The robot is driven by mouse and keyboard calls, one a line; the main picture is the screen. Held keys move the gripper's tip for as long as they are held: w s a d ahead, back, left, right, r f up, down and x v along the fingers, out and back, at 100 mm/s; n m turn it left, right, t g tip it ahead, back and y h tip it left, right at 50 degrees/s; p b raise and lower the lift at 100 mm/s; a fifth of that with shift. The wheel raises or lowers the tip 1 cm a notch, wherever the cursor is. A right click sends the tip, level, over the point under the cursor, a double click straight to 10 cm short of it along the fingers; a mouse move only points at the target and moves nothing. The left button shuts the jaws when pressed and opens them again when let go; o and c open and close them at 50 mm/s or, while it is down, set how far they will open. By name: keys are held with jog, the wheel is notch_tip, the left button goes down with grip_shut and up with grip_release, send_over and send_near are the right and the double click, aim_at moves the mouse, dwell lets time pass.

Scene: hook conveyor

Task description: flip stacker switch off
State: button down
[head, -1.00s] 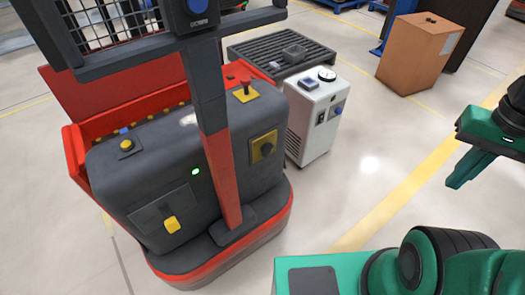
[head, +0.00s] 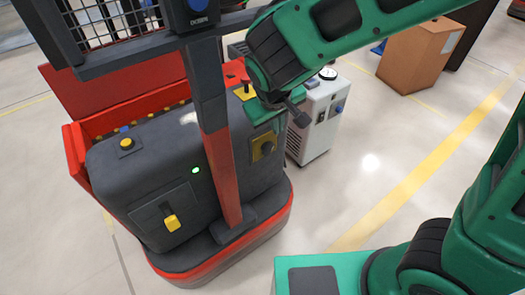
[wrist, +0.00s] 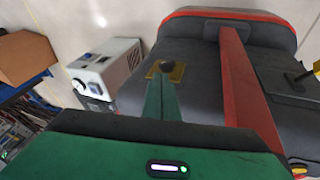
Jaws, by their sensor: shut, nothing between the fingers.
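The stacker (head: 185,170) is a dark grey and red machine with a red mast. On its side is a yellow plate with a dark rotary switch (head: 265,147). In the wrist view the switch (wrist: 167,66) shows just beyond my fingertips. My gripper (head: 266,118) is shut and empty, just above the plate in the head view. Its green fingers (wrist: 163,82) point at the switch and cover the lower part of the plate in the wrist view. I cannot tell whether they touch the switch.
A white unit with a gauge (head: 320,112) stands close beside the stacker, partly behind my arm. A cardboard box (head: 412,57) is farther back. A red mushroom button shows in neither current view clearly. A yellow lever (head: 171,222) is on the stacker's near face. The floor to the right is open.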

jog(key=shift+n+y, duration=0.3)
jog(key=shift+n, duration=0.2)
jog(key=a, duration=0.3)
jog(key=s+a+f, duration=0.1)
jog(key=shift+a, duration=0.3)
send_near(264, 155)
jog(key=x, duration=0.5)
jog(key=shift+f, duration=0.2)
